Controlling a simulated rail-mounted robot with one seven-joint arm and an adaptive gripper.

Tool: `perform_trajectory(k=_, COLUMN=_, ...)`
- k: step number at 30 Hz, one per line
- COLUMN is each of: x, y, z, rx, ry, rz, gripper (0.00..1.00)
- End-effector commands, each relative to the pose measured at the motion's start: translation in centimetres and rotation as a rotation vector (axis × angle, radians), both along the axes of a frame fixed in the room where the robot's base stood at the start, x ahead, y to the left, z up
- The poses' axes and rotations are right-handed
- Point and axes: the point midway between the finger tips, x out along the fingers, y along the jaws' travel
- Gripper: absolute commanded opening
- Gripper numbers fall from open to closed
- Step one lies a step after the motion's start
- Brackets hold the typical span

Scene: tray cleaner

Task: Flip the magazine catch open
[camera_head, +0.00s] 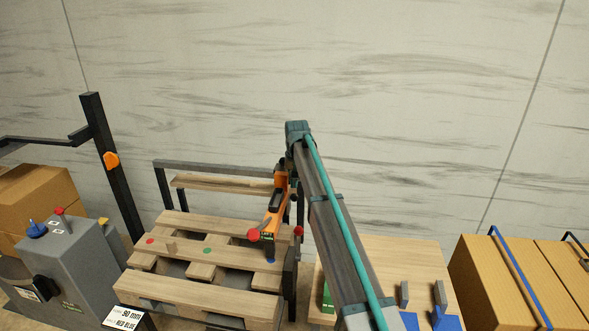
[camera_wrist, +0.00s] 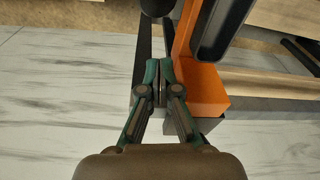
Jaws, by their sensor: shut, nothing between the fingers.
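An orange tool (camera_head: 274,212) with a black grip stands over the wooden pallet in the head view. In the wrist view, its orange body (camera_wrist: 204,88) and a dark rounded part (camera_wrist: 222,28) are close up. My gripper (camera_wrist: 159,66) is shut and empty, with its fingertips right beside the left edge of the orange body. I cannot tell whether they touch it. I cannot pick out the magazine catch for certain in either view. In the head view my arm hides the gripper's fingertips and part of the tool's right side.
The pallet (camera_head: 180,284) has coloured dots on its boards. A grey control box (camera_head: 75,262) stands at left beside a black post (camera_head: 112,170). A wooden table (camera_head: 400,262) with blue and green items and cardboard boxes (camera_head: 492,285) are at right. A pale wall is behind.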

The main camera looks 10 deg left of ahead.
Motion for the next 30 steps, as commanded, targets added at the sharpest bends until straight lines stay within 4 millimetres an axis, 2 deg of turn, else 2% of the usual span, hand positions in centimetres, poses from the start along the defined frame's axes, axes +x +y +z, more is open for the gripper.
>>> perform_trajectory(k=3, x=0.2, y=0.1, z=-2.0, rx=0.0, ry=0.002, rz=0.0, gripper=0.0)
perform_trajectory(k=6, x=-1.8, y=-0.2, z=-1.3, rx=0.0, ry=-0.001, rz=0.001, gripper=0.0)
perform_trajectory(k=12, x=-3.4, y=-0.4, z=-1.1, rx=0.0, ry=0.0, rz=0.001, gripper=0.0)
perform_trajectory(k=30, x=-3.8, y=-0.5, z=-1.2, rx=0.0, ry=-0.012, rz=0.0, gripper=0.0)
